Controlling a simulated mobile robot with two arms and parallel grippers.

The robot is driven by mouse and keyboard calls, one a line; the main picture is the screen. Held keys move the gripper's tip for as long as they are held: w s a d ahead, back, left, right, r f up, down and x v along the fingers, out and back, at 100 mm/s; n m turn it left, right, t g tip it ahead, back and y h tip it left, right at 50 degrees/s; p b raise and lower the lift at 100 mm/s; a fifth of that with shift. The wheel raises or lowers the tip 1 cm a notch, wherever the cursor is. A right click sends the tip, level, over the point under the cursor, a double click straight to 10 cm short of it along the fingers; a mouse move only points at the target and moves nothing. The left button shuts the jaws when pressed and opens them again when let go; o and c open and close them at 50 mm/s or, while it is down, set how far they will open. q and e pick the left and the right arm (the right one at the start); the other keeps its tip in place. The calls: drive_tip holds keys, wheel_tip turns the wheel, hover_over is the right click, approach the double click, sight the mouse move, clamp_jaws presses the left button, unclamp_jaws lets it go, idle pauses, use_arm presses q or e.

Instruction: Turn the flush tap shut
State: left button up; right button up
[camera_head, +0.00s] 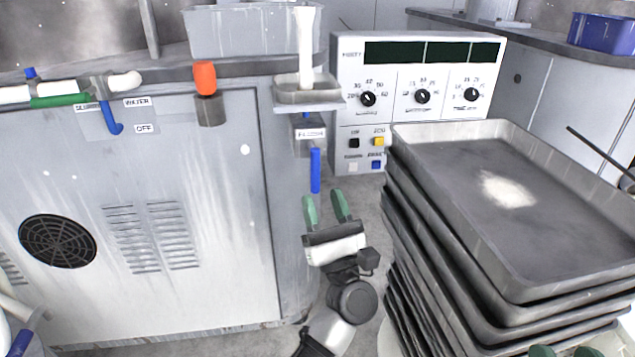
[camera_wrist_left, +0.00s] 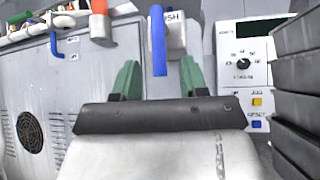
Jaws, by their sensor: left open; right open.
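The flush tap's blue lever (camera_head: 315,170) hangs straight down below a grey block with a partly legible label (camera_head: 310,134), on the cabinet's right corner. In the left wrist view the blue lever (camera_wrist_left: 158,42) shows upright, ahead of and between the finger lines. My left gripper (camera_head: 326,202) is open, its green fingers just below the lever's lower end in the head view; I see no contact. Its fingers also show in the left wrist view (camera_wrist_left: 160,72). My right gripper (camera_head: 565,351) shows only green fingertips at the bottom right edge.
A stack of grey trays (camera_head: 450,230) stands close to the right of my left arm. A control panel (camera_head: 415,90) with knobs is behind. Another blue lever (camera_head: 112,120) hangs by the water and off labels. An orange-topped fitting (camera_head: 205,78) is left of the flush tap.

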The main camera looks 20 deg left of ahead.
use_arm(q)
drive_tip(key=v, duration=0.6)
idle(0.3)
